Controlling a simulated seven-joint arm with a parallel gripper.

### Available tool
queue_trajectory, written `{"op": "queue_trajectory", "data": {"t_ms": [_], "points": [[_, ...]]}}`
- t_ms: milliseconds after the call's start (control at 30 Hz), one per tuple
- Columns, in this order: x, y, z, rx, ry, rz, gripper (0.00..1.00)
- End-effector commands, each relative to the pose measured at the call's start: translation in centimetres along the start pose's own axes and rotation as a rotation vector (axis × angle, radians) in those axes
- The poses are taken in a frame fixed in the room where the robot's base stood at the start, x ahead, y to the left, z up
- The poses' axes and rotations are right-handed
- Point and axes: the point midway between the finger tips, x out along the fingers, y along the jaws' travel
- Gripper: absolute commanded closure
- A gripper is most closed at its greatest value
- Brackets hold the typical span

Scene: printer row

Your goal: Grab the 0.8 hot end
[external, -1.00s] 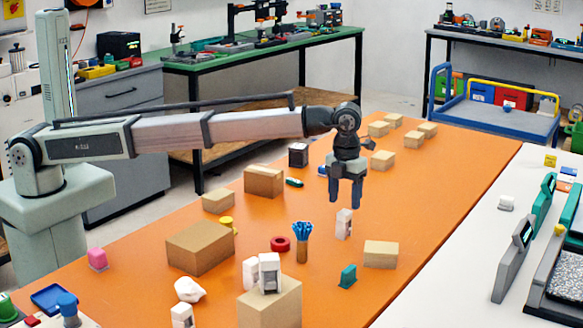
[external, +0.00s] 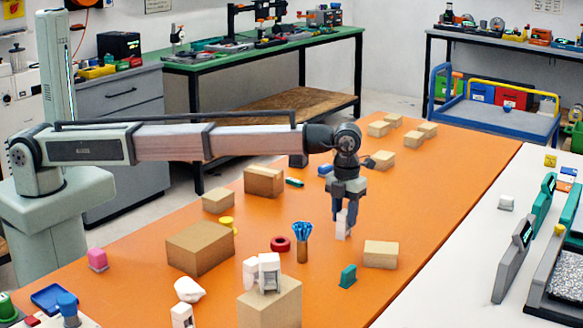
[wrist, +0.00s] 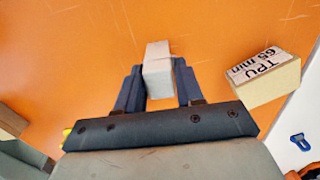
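A small white block (external: 342,224) stands on the orange table, between the fingers of my gripper (external: 344,222). In the wrist view the white block (wrist: 157,72) fills nearly all of the gap between the fingertips of my gripper (wrist: 159,78). I cannot tell whether the fingers press on it or only stand close beside it. No size label can be read on it from here. Similar white pieces stand nearer the front: one on top of a cardboard box (external: 269,272), one beside it (external: 250,273), and one at the front edge (external: 182,316). No 0.8 marking is legible.
A holder with blue tools (external: 302,243), a red ring (external: 280,244) and a teal piece (external: 348,276) stand nearby. Bare table lies behind my gripper.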

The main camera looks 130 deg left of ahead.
Motion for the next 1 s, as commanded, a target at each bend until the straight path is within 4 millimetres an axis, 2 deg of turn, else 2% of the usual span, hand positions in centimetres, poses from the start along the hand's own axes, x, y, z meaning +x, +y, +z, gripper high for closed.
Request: {"op": "queue_trajectory", "data": {"t_ms": [67, 333, 667, 1000], "points": [[0.0, 0.0, 0.0, 0.000, 0.000, 0.000, 0.71], [0.0, 0.0, 0.0, 0.000, 0.000, 0.000, 0.97], [-0.6, 0.0, 0.0, 0.000, -0.001, -0.001, 0.98], [-6.0, -0.1, 0.1, 0.000, -0.001, -0.001, 0.98]]}}
